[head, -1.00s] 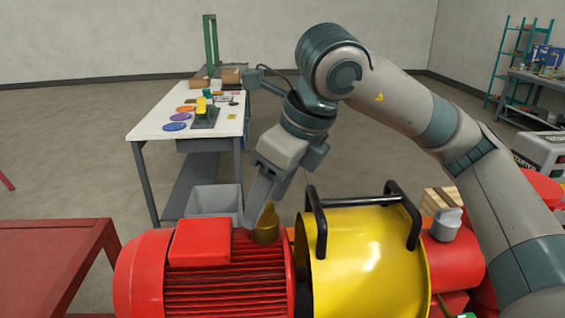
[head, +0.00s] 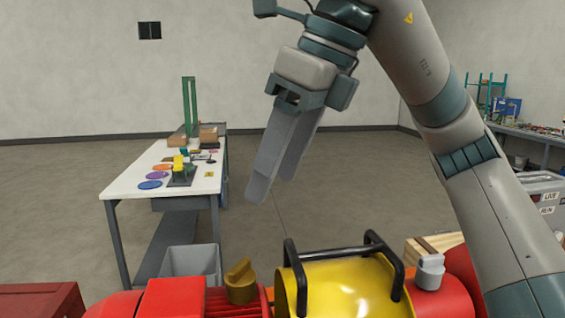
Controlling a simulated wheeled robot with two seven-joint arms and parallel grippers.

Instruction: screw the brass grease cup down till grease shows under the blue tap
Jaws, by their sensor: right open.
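The brass grease cup (head: 241,284) stands on the red motor (head: 176,299), with a raised wing-like grip on its top. My right gripper (head: 272,182) is open and empty, pointing down in the air above and slightly right of the cup, clear of it. A grey tap-like fitting (head: 430,270) sits on the red housing at the right. No blue tap and no grease can be made out. My left gripper is not in view.
The yellow guard (head: 345,290) with black handles (head: 338,262) stands right of the cup. A grey bin (head: 190,262) is behind the motor. A white workbench (head: 190,185) with coloured discs stands further back.

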